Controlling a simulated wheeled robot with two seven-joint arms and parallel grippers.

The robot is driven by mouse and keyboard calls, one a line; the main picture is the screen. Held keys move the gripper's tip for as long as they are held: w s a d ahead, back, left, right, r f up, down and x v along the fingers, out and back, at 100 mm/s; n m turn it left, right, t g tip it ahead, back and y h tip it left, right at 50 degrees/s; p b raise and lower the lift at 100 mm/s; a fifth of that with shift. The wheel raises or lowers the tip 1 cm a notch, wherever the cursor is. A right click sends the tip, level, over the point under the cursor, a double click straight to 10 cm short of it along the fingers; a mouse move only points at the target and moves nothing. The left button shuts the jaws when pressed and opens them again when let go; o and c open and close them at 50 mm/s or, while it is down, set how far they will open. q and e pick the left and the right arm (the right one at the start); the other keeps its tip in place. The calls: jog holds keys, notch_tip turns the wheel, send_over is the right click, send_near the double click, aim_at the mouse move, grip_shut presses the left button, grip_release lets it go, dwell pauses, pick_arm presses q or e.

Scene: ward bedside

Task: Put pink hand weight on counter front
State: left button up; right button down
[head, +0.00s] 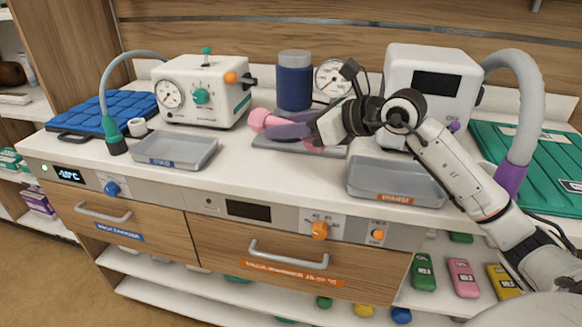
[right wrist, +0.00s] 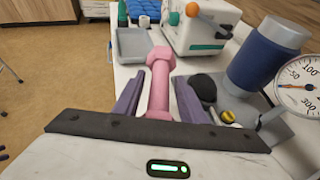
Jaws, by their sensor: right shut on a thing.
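The pink hand weight (head: 258,119) is held by my right gripper (head: 287,131) over the white counter (head: 275,180), near the grey tray in the middle. In the right wrist view the weight (right wrist: 160,88) lies lengthwise between the two purple fingers, with one head pointing away. My right gripper is shut on its handle. The fingers and wrist hide part of the weight in the head view. The front strip of the counter between the left and right trays is bare. My left gripper is not in view.
Grey trays stand at the left (head: 174,151) and right (head: 391,183) of the counter. Behind are a white device with a dial (head: 201,92), a blue canister (head: 294,82), a round gauge (head: 332,78) and a white monitor (head: 430,58). Drawers with handles (head: 288,252) are below.

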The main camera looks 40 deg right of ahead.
aim_at(290, 169)
jog(key=shift+w+d+r, duration=0.35)
jog(key=shift+d+r, duration=0.2)
jog(key=shift+r, duration=0.05)
jog(key=shift+m+h, duration=0.3)
jog(key=f, duration=0.9)
jog(key=shift+w+d+f, duration=0.1)
jog(key=shift+d+f, duration=0.1)
jog(key=shift+f, duration=0.1)
jog(key=c, duration=1.1)
grip_release()
jog(key=shift+f, duration=0.2)
